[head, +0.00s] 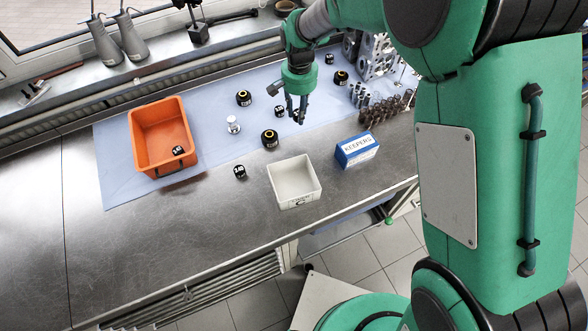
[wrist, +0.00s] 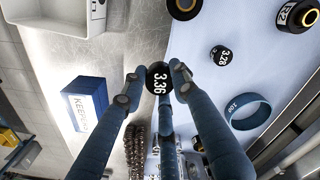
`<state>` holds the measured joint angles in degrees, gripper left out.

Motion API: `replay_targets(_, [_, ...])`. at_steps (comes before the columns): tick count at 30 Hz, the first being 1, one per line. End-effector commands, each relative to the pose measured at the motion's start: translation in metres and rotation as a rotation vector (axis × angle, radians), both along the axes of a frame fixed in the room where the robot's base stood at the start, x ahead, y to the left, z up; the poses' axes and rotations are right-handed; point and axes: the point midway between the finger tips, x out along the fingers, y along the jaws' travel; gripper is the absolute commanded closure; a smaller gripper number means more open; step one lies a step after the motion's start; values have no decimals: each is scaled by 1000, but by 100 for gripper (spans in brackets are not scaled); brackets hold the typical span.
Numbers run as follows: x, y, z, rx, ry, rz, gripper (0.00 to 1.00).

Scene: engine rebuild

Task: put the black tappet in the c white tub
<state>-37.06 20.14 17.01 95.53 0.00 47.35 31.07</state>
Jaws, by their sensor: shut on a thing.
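My gripper (head: 297,112) is shut on a black tappet marked 3.36 (wrist: 158,80). In the wrist view the tappet sits between the fingertips; in the head view the fingers mostly hide it. My gripper is over the blue mat, behind and above the white tub. The white tub (head: 313,186), with a small dark mark on its front that looks like a C, stands on the metal bench near the front edge and looks empty. Part of the tub also shows at the top left of the wrist view (wrist: 97,14).
A blue KEEPERS box (head: 357,150) stands right of the tub. Other black tappets lie around, one left of the tub (head: 239,172) and one in the orange bin (head: 137,128). A black ringed part (head: 269,139) is behind the tub. Springs (head: 385,108) stand at right.

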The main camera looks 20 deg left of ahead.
Motion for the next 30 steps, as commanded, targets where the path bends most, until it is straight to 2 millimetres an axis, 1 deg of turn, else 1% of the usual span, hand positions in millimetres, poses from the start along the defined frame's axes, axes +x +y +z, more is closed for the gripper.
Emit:
replay_targets(1, [-9,-1,2,0,-1,-2,98])
replay_targets(11, [-78,-14,8,1,-2,-38,98])
replay_targets(12, [-88,-17,7,0,-1,-42,98])
replay_targets(21, [-149,-36,6,0,-1,-77,98])
replay_targets(24, [-166,-42,5,1,-1,-86,98])
replay_targets(30, [-187,-51,3,0,0,-99,98])
